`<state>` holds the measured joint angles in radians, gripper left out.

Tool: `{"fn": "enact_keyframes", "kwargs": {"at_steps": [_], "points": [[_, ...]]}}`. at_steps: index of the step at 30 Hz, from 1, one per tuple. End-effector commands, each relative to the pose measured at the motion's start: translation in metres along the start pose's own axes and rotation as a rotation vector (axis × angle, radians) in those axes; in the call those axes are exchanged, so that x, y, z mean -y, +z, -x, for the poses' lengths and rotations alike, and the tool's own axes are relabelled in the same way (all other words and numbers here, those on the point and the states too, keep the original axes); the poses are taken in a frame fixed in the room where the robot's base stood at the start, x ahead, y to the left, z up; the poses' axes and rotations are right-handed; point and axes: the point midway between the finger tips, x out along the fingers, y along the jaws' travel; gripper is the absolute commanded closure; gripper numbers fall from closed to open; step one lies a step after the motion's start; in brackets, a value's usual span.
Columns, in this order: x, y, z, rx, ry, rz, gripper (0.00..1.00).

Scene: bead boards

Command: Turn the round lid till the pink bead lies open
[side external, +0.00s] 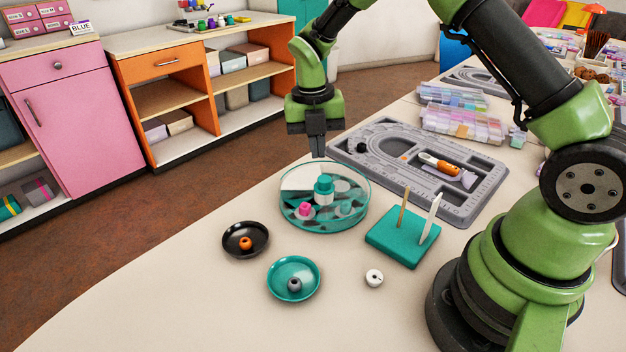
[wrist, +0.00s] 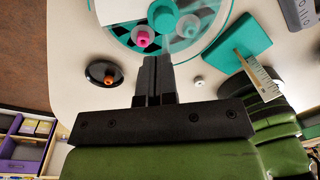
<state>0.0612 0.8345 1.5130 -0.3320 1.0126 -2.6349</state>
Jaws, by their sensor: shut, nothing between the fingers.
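A round, clear teal-tinted box (side external: 325,225) stands on the table, with a see-through round lid bearing a raised teal knob (side external: 323,184) near its middle. The pink bead (side external: 305,209) shows at the front left of the knob. In the wrist view the pink bead (wrist: 143,39) lies just beyond my fingertips, below and left of the knob (wrist: 163,15). I cannot tell for sure whether clear lid covers the bead. My gripper (side external: 317,154) is shut and empty, pointing down above the box's back edge; its closed fingers (wrist: 157,62) also show in the wrist view.
A black dish (side external: 262,250) with an orange bead and a teal dish (side external: 313,284) with a grey bead stand in front. A white bead (side external: 374,277) lies nearby. A teal block (side external: 393,250) with upright tools stands right; a grey bead board (side external: 372,143) lies behind.

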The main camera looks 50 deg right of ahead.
Motion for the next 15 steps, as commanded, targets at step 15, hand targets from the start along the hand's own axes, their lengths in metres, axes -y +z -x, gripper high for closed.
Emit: {"fn": "enact_keyframes", "kwargs": {"at_steps": [15], "points": [[-0.049, -0.033, 0.01, 0.146, -0.243, -1.501, 1.0]]}}
